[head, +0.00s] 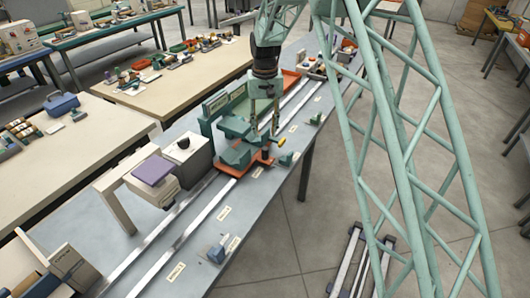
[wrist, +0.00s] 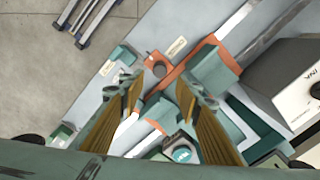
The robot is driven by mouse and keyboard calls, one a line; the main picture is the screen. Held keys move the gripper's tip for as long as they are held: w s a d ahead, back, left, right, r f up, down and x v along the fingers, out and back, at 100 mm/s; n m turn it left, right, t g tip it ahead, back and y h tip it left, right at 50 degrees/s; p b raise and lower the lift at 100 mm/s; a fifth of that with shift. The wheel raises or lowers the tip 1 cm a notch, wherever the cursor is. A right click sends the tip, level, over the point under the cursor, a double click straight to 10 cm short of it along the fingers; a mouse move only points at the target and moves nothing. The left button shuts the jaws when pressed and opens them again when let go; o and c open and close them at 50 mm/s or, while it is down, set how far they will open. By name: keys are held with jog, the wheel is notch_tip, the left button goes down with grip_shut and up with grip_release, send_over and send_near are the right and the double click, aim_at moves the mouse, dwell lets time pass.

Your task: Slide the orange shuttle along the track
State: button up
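The orange shuttle (head: 265,163) sits across the pale twin-rail track (head: 200,215) on the grey bench. It carries green blocks, and its orange plate also shows in the wrist view (wrist: 186,68) with a round hole near one end. My gripper (head: 264,130) points down close above or beside the shuttle; I cannot tell whether it touches. In the wrist view my gripper (wrist: 160,92) has its two gold-padded fingers spread apart, with nothing visibly held between them. The fingers hide part of the track and shuttle.
Green housings (head: 232,112) stand behind the shuttle. A small blue-grey piece (head: 217,252) lies near the front bench edge. The near rails look clear.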

aim_at(265, 149)
notch_tip(265, 149, down, 12)
jog(key=shift+r+b, duration=0.1)
jog(key=shift+b, duration=0.35)
dwell(0.4)
grip_shut()
